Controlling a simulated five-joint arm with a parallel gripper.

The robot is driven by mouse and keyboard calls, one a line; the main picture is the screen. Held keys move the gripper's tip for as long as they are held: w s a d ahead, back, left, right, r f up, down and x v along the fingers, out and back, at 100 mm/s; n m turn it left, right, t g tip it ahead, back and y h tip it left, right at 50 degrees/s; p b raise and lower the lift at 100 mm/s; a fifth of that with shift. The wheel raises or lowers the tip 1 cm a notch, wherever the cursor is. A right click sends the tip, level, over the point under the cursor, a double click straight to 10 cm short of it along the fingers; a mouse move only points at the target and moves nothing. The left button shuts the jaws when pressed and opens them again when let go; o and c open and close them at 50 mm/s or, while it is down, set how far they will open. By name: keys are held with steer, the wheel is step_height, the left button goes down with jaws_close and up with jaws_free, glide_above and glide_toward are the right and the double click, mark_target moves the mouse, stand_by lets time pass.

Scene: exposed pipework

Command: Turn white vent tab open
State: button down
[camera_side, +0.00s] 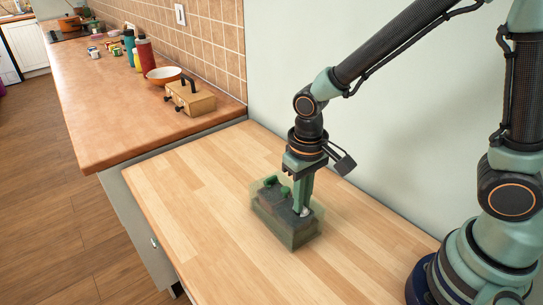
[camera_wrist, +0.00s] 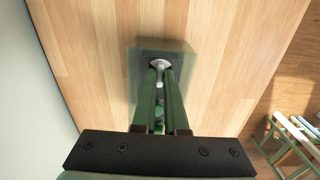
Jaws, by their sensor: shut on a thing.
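The pipework unit (camera_side: 284,226) is a dark block inside a see-through greenish box on the wooden worktop. Green fittings (camera_side: 285,191) show on its far part. The white vent tab (camera_side: 304,212) is at the near right part of the unit, and it also shows in the wrist view (camera_wrist: 159,64). My gripper (camera_side: 302,208) points down over the unit, with its fingers reaching into the box outline. In the wrist view its two green fingertips (camera_wrist: 159,71) are shut on the white tab. The fingers hide part of the tab and the fittings behind it.
The wooden worktop (camera_side: 190,205) is clear around the unit. A pale wall (camera_side: 400,150) runs along its back. A further counter (camera_side: 110,120) holds a wooden box (camera_side: 190,101), an orange bowl (camera_side: 163,75) and several bottles.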

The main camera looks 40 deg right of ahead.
steer(key=c, duration=0.9)
jaws_free()
steer(key=shift+c, duration=0.2)
steer(key=shift+r, duration=0.1)
step_height(320, 180, up, 12)
steer(key=s+d+r+t, duration=0.1)
steer(key=d+r+t, duration=0.1)
steer(key=d, duration=0.3)
steer(key=s+d+r+t, duration=0.1)
steer(key=d+r+t, duration=0.1)
steer(key=d, duration=0.3)
steer(key=shift+s+d+n+t, duration=0.3)
steer(key=shift+s+d+t, duration=0.1)
steer(key=shift+t, duration=0.4)
